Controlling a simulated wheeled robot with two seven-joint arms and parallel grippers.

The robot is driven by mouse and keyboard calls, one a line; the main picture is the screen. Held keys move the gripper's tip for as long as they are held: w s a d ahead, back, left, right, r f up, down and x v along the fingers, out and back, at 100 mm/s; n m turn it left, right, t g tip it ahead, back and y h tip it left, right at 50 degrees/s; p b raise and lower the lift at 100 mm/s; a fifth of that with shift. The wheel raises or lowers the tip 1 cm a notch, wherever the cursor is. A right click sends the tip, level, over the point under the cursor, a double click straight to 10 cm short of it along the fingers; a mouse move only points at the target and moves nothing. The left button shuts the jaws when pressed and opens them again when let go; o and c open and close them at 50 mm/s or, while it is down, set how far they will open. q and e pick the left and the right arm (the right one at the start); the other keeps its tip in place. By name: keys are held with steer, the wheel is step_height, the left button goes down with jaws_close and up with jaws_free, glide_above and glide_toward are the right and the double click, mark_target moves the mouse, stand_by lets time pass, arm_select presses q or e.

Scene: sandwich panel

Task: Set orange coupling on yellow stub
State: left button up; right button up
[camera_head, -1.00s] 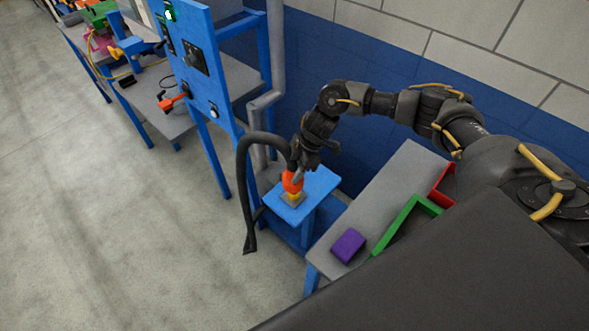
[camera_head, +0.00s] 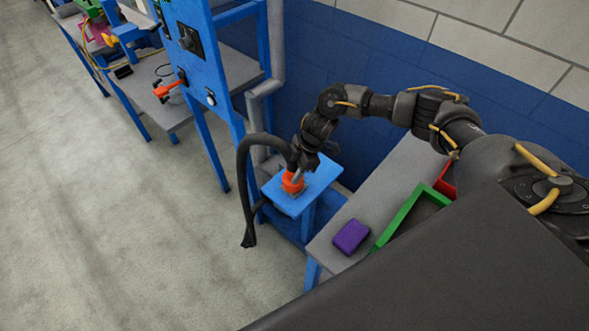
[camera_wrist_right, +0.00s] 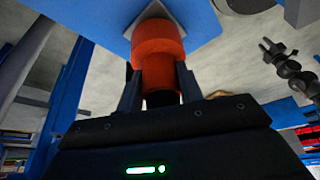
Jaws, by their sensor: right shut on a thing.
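The orange coupling (camera_head: 292,182) is at the end of a black hose (camera_head: 243,185) and sits over the middle of the small blue stand (camera_head: 324,180). My right gripper (camera_head: 299,171) is shut on the coupling from above. In the right wrist view the coupling (camera_wrist_right: 158,55) is between the two fingers (camera_wrist_right: 158,85), its far end against a pale plate (camera_wrist_right: 153,12) on the blue stand. The yellow stub is hidden; the coupling covers its place. My left gripper is not in view.
A grey bench (camera_head: 385,190) with a purple block (camera_head: 351,236) and a green-edged tray (camera_head: 403,212) stands right of the stand. A blue panel frame (camera_head: 205,65) and grey pipe (camera_head: 262,95) rise close behind left. The floor at left is clear.

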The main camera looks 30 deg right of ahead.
steer(key=shift+f+b, duration=0.35)
steer(key=shift+f, duration=0.2)
stand_by(0.5)
steer(key=o, duration=1.1)
steer(key=shift+o, duration=0.2)
steer(key=b+v, duration=0.2)
steer(key=v, duration=0.8)
steer(key=shift+r, duration=0.4)
